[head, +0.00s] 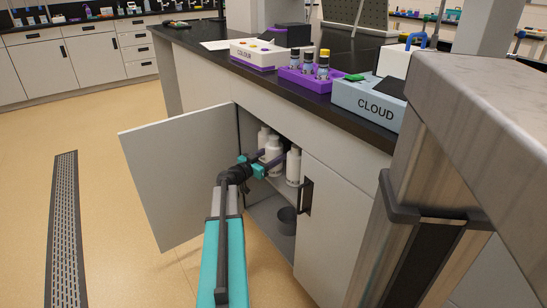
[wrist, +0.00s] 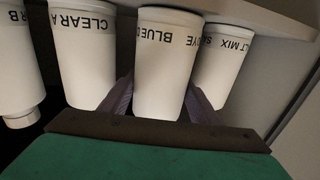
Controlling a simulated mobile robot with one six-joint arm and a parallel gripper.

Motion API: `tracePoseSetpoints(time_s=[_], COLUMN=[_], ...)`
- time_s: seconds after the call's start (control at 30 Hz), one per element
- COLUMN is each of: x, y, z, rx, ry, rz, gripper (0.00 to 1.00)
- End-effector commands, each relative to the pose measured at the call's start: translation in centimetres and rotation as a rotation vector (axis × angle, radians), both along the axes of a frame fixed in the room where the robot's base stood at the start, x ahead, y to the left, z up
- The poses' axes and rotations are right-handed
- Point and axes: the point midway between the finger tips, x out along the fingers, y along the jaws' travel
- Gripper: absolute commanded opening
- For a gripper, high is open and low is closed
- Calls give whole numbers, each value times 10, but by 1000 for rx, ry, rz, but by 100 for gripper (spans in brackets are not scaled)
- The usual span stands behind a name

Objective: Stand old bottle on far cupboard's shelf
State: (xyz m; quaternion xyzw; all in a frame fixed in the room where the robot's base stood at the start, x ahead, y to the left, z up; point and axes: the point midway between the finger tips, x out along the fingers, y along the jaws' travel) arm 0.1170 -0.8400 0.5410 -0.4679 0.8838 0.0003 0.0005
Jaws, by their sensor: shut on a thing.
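My gripper (head: 264,161) reaches into the open cupboard under the dark bench, its jaws shut on a white bottle (head: 273,148). In the wrist view the purple fingers lie on both sides of this white bottle (wrist: 163,65), whose visible lettering includes "BLUE D". The cupboard shelf (head: 277,184) lies under the bottles. I cannot tell whether the held bottle rests on it. The cupboard door (head: 180,180) stands wide open at left.
White bottles stand close on either side: one reading "CLEAR A" (wrist: 84,60), one with "MIX" (wrist: 220,65). Another bottle (head: 293,167) shows at right in the head view. A grey bin (head: 287,219) sits below the shelf. The right door (head: 325,230) is closed.

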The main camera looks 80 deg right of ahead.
Motion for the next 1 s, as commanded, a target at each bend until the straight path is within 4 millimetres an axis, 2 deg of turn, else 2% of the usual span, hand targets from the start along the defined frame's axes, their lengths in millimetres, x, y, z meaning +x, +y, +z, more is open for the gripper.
tracePoseSetpoints(time_s=[0.47,0.5,0.6,1.0], x=[1,1,1,1], y=[0,0,0,0], z=[-2,-2,-2,-1], rx=[-1,0,1,1], ry=[2,0,1,1], rz=[1,1,1,1], gripper=[22,58,75,75])
